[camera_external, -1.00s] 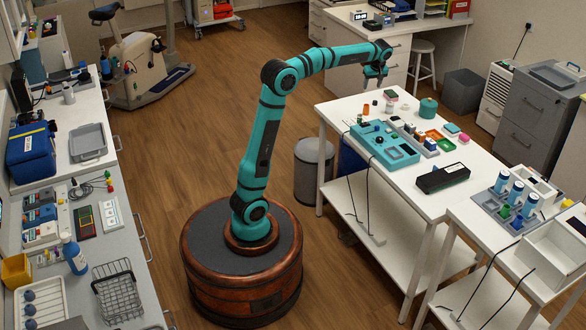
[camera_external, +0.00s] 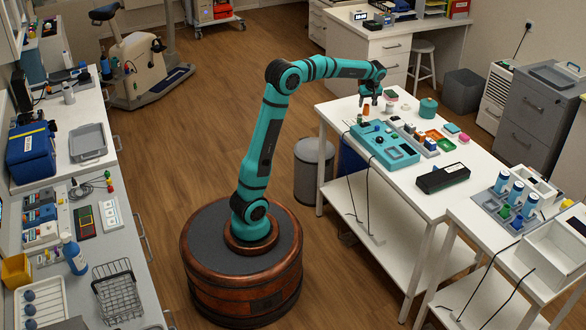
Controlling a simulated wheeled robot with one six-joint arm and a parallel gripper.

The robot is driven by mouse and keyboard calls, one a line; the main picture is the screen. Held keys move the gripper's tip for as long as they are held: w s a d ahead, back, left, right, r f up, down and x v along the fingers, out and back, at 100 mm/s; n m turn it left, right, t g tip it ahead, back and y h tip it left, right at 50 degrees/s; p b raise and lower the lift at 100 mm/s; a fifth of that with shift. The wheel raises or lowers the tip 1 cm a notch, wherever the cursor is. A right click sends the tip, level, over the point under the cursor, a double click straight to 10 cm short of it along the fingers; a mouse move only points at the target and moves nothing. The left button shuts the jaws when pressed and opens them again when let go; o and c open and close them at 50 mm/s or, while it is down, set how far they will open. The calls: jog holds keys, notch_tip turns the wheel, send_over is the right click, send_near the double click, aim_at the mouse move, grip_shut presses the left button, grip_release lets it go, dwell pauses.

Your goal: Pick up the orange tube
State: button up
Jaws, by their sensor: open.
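The orange tube (camera_external: 366,111) is a small upright piece near the far left corner of the white table (camera_external: 345,108). My gripper (camera_external: 369,101) points down just above it, with its jaws open. The fingers cover the tube's surroundings in part. Whether they touch it or are apart from it is too small to tell.
A teal tray (camera_external: 382,148) stands just in front of the tube. A black box (camera_external: 442,178) lies nearer the front. The table's left edge is close to the tube.

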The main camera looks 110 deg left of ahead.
aim_at(366, 108)
jog(key=x, duration=0.4)
jog(key=shift+d+f, duration=0.1)
jog(key=shift+d, duration=0.05)
jog(key=c, duration=1)
